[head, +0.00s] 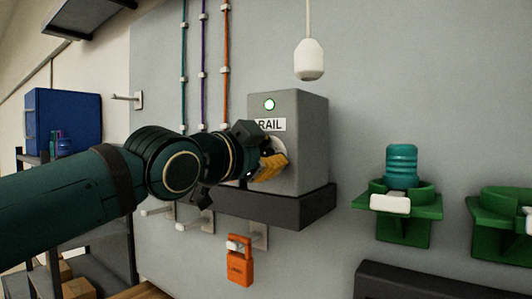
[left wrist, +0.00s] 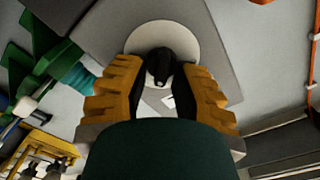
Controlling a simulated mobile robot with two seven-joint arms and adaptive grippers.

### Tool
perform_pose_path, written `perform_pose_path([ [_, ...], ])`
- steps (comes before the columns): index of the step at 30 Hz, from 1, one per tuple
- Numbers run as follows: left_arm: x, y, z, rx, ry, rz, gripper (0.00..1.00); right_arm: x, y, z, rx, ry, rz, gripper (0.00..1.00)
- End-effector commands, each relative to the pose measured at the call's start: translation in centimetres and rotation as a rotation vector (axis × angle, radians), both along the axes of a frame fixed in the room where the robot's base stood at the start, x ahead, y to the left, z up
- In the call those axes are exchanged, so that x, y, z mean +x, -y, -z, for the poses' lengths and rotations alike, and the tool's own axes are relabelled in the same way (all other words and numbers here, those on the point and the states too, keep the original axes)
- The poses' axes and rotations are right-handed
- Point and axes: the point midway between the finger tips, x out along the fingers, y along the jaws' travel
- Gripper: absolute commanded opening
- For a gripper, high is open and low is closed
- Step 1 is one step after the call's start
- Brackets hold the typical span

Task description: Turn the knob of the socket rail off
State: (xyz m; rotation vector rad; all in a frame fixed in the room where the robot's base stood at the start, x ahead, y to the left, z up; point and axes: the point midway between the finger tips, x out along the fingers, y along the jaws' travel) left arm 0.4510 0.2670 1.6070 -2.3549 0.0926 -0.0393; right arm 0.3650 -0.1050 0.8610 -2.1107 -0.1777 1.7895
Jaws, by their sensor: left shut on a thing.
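The socket rail box (head: 311,145) is a grey box with a "RAIL" label and a lit green lamp (head: 269,104). It sits on a dark ledge on the grey wall panel. Its knob (left wrist: 160,65) is black on a pale round dial (left wrist: 178,34) in the left wrist view. In the head view my gripper mostly hides the knob. My left gripper (head: 266,166) is at the front of the box. In the left wrist view its yellow ridged fingers (left wrist: 158,86) are on both sides of the knob, shut on it. My right gripper is not in view.
A white pendant (head: 309,60) hangs above the box. An orange padlock (head: 239,262) hangs below the ledge (head: 300,209). Green holders (head: 405,227) stand to the right, one with a teal bottle (head: 401,166). A blue cabinet (head: 66,120) stands at left.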

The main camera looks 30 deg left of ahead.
Motion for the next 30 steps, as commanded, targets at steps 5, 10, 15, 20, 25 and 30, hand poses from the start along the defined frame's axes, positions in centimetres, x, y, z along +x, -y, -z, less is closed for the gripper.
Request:
perform_pose_path([
  [5,0.0,0.0,0.0,-0.012,0.000,-0.001,0.00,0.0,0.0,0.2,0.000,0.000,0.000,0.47],
  [10,0.0,-0.1,0.0,-0.068,-0.004,-0.001,0.00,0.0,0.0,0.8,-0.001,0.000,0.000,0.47],
  [15,0.1,-0.2,0.1,-0.177,-0.013,-0.002,0.00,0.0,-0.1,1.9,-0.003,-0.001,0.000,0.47],
  [20,0.1,-0.4,0.1,-0.316,-0.024,-0.003,0.00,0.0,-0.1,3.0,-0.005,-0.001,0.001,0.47],
  [25,0.1,-0.5,0.0,-0.479,-0.036,-0.003,0.00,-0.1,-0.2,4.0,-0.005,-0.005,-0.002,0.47],
  [30,0.1,-0.6,-0.1,-0.639,-0.050,-0.002,0.00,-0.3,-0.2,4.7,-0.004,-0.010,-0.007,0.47],
])
